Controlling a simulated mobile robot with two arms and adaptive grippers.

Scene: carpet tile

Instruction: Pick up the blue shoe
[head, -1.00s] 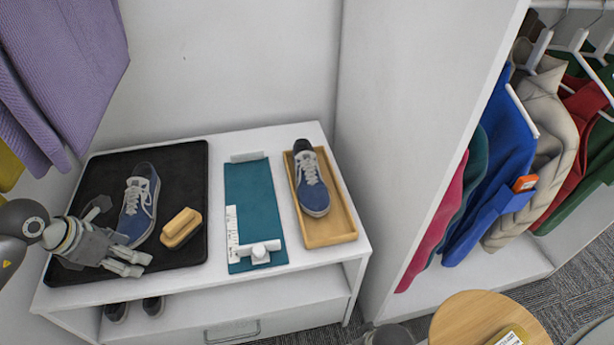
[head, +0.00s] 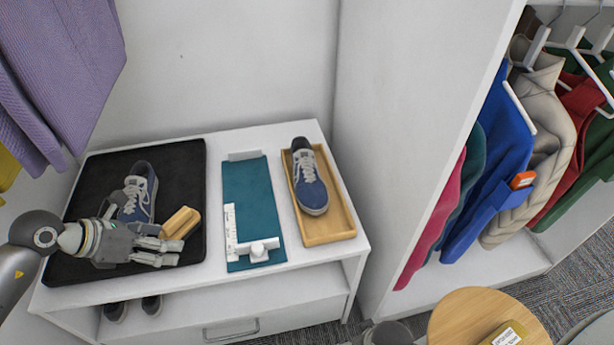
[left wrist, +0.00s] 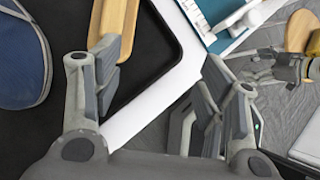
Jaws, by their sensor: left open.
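A blue shoe (head: 142,188) with white laces lies on a black mat (head: 188,160) on the white bench. Its toe end is hidden behind my left gripper (head: 176,252) in the head view. In the left wrist view part of the blue shoe (left wrist: 18,60) shows at the left edge, outside the fingers. My left gripper is open and empty, its fingers pointing right, in front of the shoe and close to a wooden brush (head: 182,222). A second blue shoe (head: 311,186) lies in a wooden tray (head: 325,232). A gripper, apparently my right (left wrist: 288,66), shows small in the left wrist view.
A teal board (head: 246,190) with a white measuring device lies between mat and tray. Dark shoes (head: 116,308) stand on the shelf below. Purple clothing (head: 55,80) hangs at left. A round wooden stool (head: 485,322) stands at the lower right.

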